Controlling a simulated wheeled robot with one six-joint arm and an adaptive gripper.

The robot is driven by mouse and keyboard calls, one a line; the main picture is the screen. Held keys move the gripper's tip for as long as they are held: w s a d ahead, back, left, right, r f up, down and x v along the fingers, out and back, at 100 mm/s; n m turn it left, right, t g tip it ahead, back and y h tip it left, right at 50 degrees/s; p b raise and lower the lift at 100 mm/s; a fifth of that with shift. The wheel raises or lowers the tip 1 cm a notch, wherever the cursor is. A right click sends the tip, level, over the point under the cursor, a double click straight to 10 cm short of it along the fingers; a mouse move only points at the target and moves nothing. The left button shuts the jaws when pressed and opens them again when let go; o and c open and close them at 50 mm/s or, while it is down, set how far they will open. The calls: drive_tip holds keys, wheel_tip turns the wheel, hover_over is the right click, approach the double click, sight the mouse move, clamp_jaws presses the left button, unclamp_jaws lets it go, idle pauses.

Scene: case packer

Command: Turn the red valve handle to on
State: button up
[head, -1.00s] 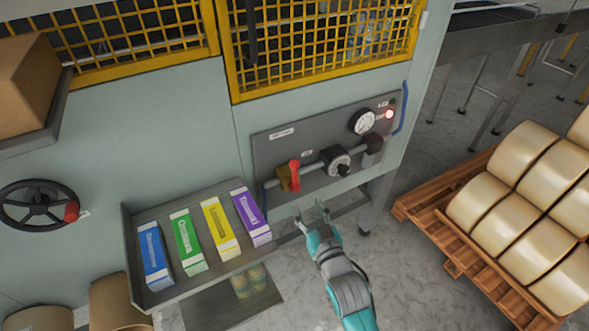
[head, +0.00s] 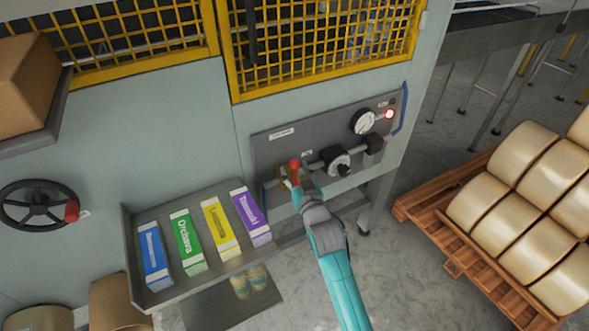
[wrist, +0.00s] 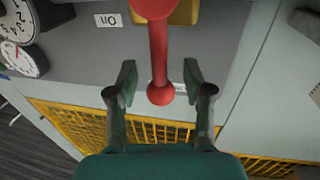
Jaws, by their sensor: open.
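The red valve handle (head: 295,166) sits on a brass valve body (head: 284,178) at the left of the grey panel, partly hidden behind my gripper in the head view. In the wrist view the red handle (wrist: 159,55) is a bar with a round knob at its end, standing between my gripper's two fingers. My gripper (wrist: 158,85) is open, with a gap on each side of the handle. In the head view my gripper (head: 296,182) is at the valve. A label reading "On" (wrist: 108,20) is on the panel beside the handle.
A black regulator knob (head: 337,161) and a pressure gauge (head: 363,122) are to the right of the valve. A red lamp (head: 389,114) is lit at the panel's right. A tray (head: 205,272) of several colored cartons is at lower left. A pallet (head: 440,222) with rolls stands right.

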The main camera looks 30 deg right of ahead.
drive_tip(key=shift+w, duration=0.45)
clamp_jaws()
